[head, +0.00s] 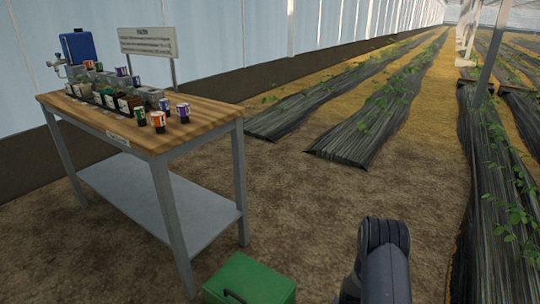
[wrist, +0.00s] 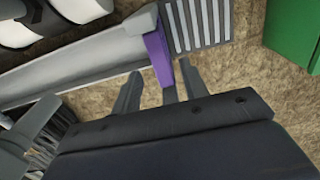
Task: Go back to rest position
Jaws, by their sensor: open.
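My gripper (wrist: 160,72) shows in the wrist view with its two grey fingers apart. Nothing is held between the fingers. They point over grey and purple parts that look like my own body, with brown soil beyond. In the head view only a dark link of my arm shows at the bottom, right of centre. The gripper itself is out of that view.
A green box (head: 250,280) stands on the soil at the bottom; a green surface (wrist: 292,28) shows top right in the wrist view. A wooden-topped table (head: 205,125) with several small pots stands left. Planted rows (head: 375,120) lie right. Soil between is clear.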

